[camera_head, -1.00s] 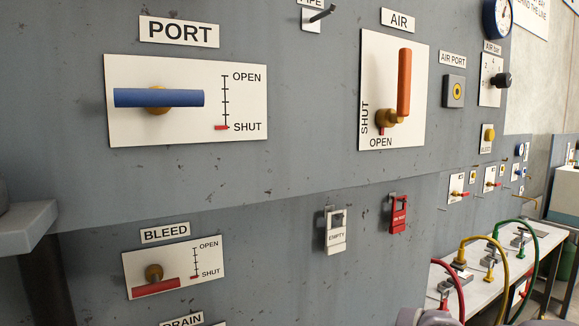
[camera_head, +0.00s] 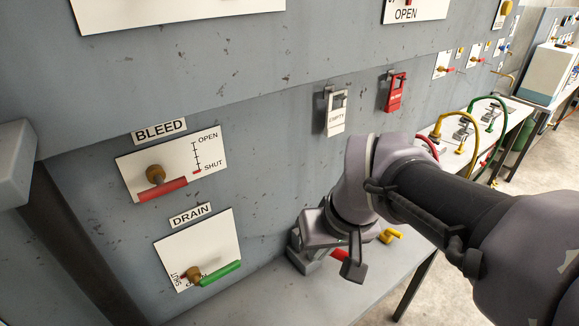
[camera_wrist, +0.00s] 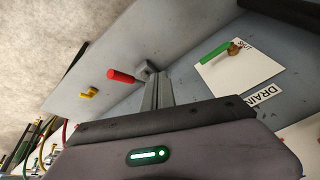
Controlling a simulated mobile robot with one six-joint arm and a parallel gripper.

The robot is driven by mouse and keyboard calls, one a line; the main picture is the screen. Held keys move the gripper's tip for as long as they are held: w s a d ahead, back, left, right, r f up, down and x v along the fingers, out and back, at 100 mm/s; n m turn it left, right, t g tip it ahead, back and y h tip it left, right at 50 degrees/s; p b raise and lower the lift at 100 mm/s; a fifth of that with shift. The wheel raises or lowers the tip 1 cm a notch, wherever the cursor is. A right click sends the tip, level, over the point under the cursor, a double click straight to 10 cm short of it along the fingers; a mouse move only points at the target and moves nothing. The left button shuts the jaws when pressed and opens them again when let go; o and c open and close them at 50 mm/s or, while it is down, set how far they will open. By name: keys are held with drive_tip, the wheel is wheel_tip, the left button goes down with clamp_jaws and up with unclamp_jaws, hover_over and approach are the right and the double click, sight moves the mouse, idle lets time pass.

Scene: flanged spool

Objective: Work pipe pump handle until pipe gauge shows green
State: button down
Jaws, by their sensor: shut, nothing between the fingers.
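My gripper (camera_wrist: 159,92) is shut and empty; its grey fingers lie together in the wrist view. Just beyond and left of the fingertips is a red cylindrical handle (camera_wrist: 120,76) with a grey block at its end. I cannot tell whether the fingers touch it. The red handle (camera_head: 339,254) shows in the head view beside my wrist, low over the bench, partly covered. I cannot tell whether it is the pipe pump handle. No pipe gauge is in view.
The grey panel carries the BLEED lever (camera_head: 162,190) and the green DRAIN lever (camera_head: 220,273). A yellow handle (camera_head: 391,236) is on the bench (camera_head: 385,290). Coloured hoses lie farther right.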

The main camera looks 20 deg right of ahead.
drive_tip(key=w+d+n+g+p, duration=0.2)
drive_tip(key=w+d+n+p, duration=0.1)
drive_tip(key=w+d+p, duration=0.25)
drive_tip(key=n+g+p, duration=0.1)
drive_tip(key=n+p, duration=0.1)
drive_tip(key=p, duration=0.1)
hover_over(341, 250)
drive_tip(key=d, duration=0.2)
drive_tip(key=shift+s+a+f, duration=0.15)
drive_tip(key=shift+s+f, duration=0.05)
drive_tip(key=shift+f, duration=0.45)
drive_tip(key=shift+s+a+f, duration=0.1)
drive_tip(key=shift+s+f, duration=0.1)
drive_tip(key=shift+f, duration=0.4)
drive_tip(key=f+b, duration=0.1)
drive_tip(key=f, duration=0.2)
drive_tip(key=f+b, duration=0.1)
drive_tip(key=f, duration=0.2)
drive_tip(key=a+f+b, duration=0.1)
drive_tip(key=f, duration=0.3)
drive_tip(key=shift+w, duration=0.35)
